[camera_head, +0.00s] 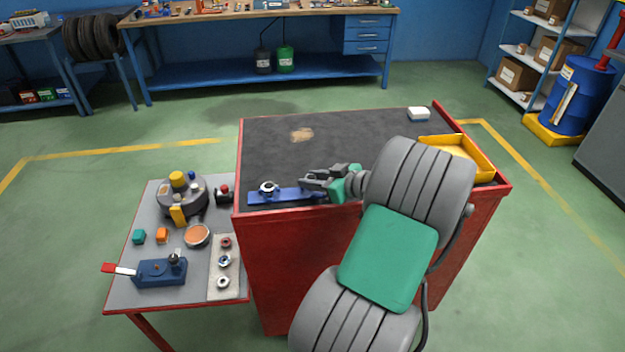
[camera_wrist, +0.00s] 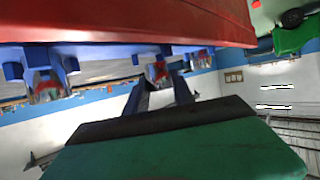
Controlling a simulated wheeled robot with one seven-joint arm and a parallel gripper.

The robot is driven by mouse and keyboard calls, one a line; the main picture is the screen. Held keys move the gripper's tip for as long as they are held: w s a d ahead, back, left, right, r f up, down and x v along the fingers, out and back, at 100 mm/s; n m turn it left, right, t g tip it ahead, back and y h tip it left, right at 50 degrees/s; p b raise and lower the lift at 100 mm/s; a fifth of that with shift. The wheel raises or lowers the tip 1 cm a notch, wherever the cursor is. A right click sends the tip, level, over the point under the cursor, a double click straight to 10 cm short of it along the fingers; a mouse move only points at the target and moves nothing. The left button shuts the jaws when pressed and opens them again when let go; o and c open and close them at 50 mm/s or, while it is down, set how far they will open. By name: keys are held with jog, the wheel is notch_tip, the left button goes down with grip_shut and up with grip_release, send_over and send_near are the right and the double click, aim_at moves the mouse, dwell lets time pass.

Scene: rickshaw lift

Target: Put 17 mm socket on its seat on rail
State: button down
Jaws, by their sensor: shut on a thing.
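The blue rail (camera_head: 283,196) lies along the near left edge of the cart top. A round metal socket (camera_head: 268,187) stands at its left end. My gripper (camera_head: 308,183) is low over the right part of the rail, reaching in from the right. In the wrist view, my gripper (camera_wrist: 166,82) is shut on a small piece with silver and red on it, taken as the 17 mm socket (camera_wrist: 159,73). It is close to blue rail parts, but I cannot tell whether it is seated. Its size mark is not readable, and the fingers hide most of it in the head view.
The red cart (camera_head: 300,260) has a dark top, mostly clear behind the rail. A yellow tray (camera_head: 478,157) and a white block (camera_head: 418,114) are on its right side. The lower left table (camera_head: 150,210) holds a strip with round pieces (camera_head: 224,261) and a blue fixture (camera_head: 160,273).

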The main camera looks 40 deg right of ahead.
jog(key=shift+f+b, duration=0.7)
jog(key=shift+b, duration=0.6)
dwell(1.0)
jog(key=c, duration=1)
grip_release()
jog(key=shift+o, duration=0.4)
jog(key=o, duration=0.4)
jog(key=shift+r+p, duration=2.15)
jog(key=shift+r, duration=1.9)
